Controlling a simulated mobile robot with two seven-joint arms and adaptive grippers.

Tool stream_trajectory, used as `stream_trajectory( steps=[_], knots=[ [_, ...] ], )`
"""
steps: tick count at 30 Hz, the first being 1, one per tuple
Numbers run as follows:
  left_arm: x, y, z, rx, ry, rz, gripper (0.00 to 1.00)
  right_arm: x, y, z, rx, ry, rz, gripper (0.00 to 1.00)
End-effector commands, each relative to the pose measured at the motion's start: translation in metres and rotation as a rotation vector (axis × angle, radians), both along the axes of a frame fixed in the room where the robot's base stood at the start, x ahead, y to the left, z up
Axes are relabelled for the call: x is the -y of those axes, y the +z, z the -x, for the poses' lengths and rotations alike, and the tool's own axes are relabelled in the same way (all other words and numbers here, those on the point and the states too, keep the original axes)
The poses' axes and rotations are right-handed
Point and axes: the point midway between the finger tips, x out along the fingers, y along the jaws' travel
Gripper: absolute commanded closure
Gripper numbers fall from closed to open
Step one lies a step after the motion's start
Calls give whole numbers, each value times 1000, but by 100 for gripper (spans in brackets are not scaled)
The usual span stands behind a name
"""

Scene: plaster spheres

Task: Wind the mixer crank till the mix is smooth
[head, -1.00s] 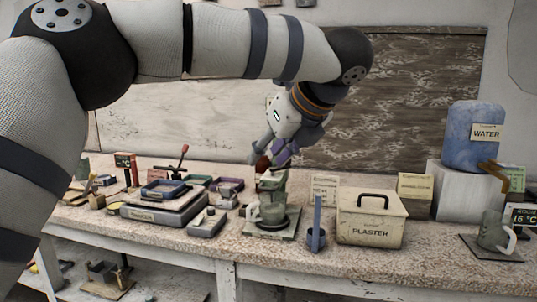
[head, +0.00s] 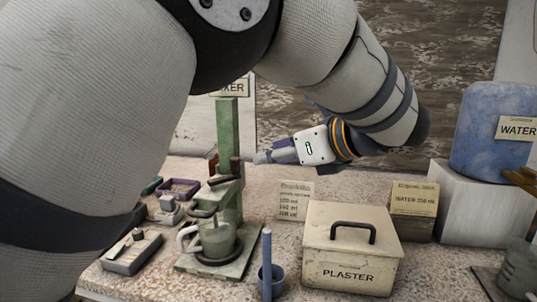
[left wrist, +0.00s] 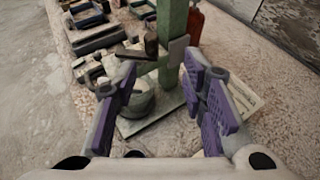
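The green mixer (head: 228,135) stands on a flat base on the bench, with a cup (head: 216,240) under its head; it also shows in the left wrist view (left wrist: 172,85). A reddish-brown handle (head: 213,165) shows beside the post in the head view, and a red-brown piece (left wrist: 195,24) shows beyond the post in the left wrist view. My left gripper (head: 252,158) is just right of the post, beside the crank area. In the left wrist view its purple fingers (left wrist: 158,70) are apart, with nothing clearly gripped. The mix surface is not clear. My right gripper is out of view.
A plaster box (head: 350,245) with a black handle and a blue cup (head: 271,280) with a stick stand to the right. A blue water tank (head: 490,130) sits on a white block. Trays and small tools crowd the left.

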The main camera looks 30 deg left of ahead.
Motion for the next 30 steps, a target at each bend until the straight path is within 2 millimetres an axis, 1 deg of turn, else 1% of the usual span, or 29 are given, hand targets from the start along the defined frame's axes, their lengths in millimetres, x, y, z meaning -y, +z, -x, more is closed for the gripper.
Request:
stream_trajectory(
  steps=[2,5,9,12,15,19,26,27,29,30],
  knots=[
    [-10,1,-1,-12,4,-27,62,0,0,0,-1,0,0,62],
    [-29,-8,-7,-12,6,-19,62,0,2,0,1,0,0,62],
    [-62,-24,-18,-12,6,-16,62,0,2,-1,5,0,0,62],
    [-81,-33,-25,-12,5,-16,62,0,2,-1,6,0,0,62],
    [-96,-39,-30,-10,5,-15,62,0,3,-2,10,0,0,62],
    [-105,-43,-34,-7,3,-16,62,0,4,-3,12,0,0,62],
    [-106,-44,-35,-8,2,-17,62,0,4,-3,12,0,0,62],
    [-106,-44,-35,-8,2,-17,64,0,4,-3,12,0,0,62],
    [-106,-44,-35,-8,2,-17,78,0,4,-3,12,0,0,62],
    [-106,-44,-35,-8,2,-17,87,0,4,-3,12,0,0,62]
  ],
)
